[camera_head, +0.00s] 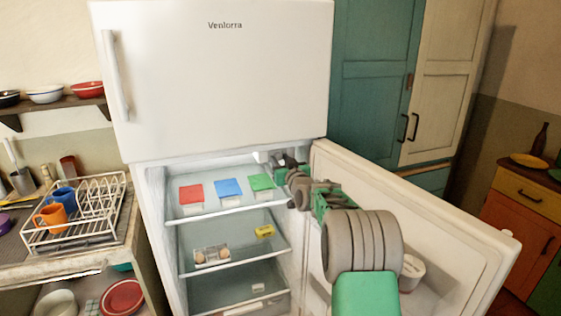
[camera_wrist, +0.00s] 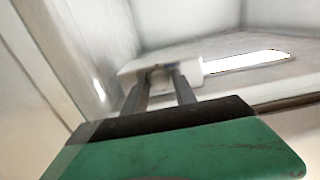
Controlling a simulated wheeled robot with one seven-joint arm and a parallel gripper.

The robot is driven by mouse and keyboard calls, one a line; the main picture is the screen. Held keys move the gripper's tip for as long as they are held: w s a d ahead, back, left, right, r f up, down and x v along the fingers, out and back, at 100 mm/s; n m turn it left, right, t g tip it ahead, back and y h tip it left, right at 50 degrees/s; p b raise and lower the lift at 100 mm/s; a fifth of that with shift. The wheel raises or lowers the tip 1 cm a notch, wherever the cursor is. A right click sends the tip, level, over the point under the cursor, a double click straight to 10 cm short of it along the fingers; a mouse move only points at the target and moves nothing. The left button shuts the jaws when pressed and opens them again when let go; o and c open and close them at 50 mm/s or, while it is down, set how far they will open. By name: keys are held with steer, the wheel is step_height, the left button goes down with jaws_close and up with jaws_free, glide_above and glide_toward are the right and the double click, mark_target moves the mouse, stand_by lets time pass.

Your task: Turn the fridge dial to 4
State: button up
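The white fridge (camera_head: 215,80) stands with its lower door (camera_head: 420,220) swung open to the right. A white dial housing (camera_head: 262,156) sits at the top of the lower compartment, mostly behind my gripper in the head view. In the wrist view the housing (camera_wrist: 130,70) is straight ahead, with the pale rounded dial (camera_wrist: 160,78) on it. My gripper (camera_wrist: 160,88) reaches it with its two dark fingers apart, one on each side of the dial. I cannot tell whether they touch it. The dial's numbers and setting are not readable.
Red (camera_head: 191,194), blue (camera_head: 228,187) and green (camera_head: 261,182) boxes lie on the top shelf below my gripper. An egg tray (camera_head: 212,256) and a yellow item (camera_head: 265,231) are on the shelf below. A white tub (camera_head: 412,270) is by the open door.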

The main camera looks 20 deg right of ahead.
jaws_close()
steer(key=shift+f+m+b, duration=0.3)
steer(key=shift+m+b, duration=0.3)
steer(key=shift+b, duration=0.4)
steer(key=shift+m+b, duration=0.6)
steer(key=shift+r+m+b, duration=0.3)
steer(key=shift+m+b, duration=0.2)
steer(key=shift+m, duration=0.6)
steer(key=shift+o, duration=2)
jaws_free()
